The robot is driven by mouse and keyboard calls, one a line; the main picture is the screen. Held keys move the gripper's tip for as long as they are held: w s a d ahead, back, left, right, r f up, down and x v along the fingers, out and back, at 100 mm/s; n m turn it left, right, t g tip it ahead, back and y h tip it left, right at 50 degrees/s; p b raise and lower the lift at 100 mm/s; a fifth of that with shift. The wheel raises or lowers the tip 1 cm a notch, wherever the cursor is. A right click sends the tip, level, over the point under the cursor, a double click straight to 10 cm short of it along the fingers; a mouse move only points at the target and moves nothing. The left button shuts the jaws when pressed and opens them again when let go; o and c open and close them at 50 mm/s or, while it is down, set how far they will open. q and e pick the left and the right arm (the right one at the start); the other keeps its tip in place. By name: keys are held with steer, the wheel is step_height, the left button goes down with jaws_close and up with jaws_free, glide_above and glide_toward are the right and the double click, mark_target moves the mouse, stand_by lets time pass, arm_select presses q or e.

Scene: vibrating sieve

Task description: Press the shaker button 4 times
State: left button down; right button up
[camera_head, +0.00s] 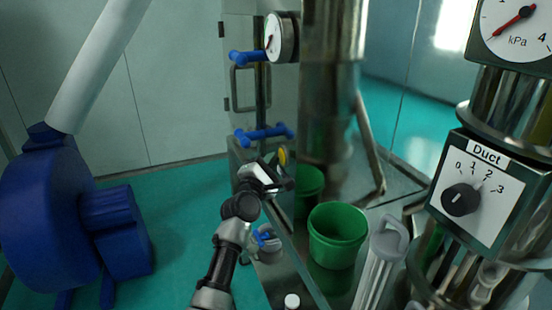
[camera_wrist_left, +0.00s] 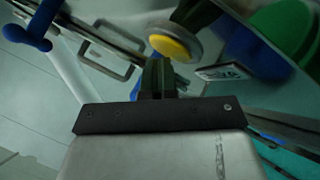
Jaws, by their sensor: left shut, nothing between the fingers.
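The round yellow button (camera_head: 282,156), which I take for the shaker button, shows just beyond my left gripper (camera_head: 277,177) in the head view. In the left wrist view the button (camera_wrist_left: 175,47) is large, with a pale rim around its yellow face. The left gripper's dark fingers (camera_wrist_left: 158,68) are shut and empty, and point up towards the button's lower edge. I cannot tell whether the fingertips touch it. A small label plate (camera_wrist_left: 222,73) sits right of the button. My right gripper is not in view.
Green buckets (camera_head: 338,235) stand right of my left arm. Blue valve handles (camera_head: 263,133) are on the pipe above the gripper. A blue machine (camera_head: 45,220) stands at the left. The Duct dial panel (camera_head: 478,190) is at the right. Green floor is clear at centre left.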

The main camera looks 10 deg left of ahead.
arm_select(q)
steer(key=shift+s+a, duration=0.7)
steer(key=shift+a, duration=0.1)
steer(key=shift+s+a+p, duration=0.15)
steer(key=shift+s+a, duration=0.3)
steer(key=shift+a, duration=0.25)
steer(key=shift+s+a+p, duration=0.2)
steer(key=shift+s+a, duration=0.3)
steer(key=shift+a, duration=0.25)
steer(key=shift+s+a+p, duration=0.15)
steer(key=shift+s+a, duration=0.3)
steer(key=shift+a, duration=0.25)
stand_by(1.1)
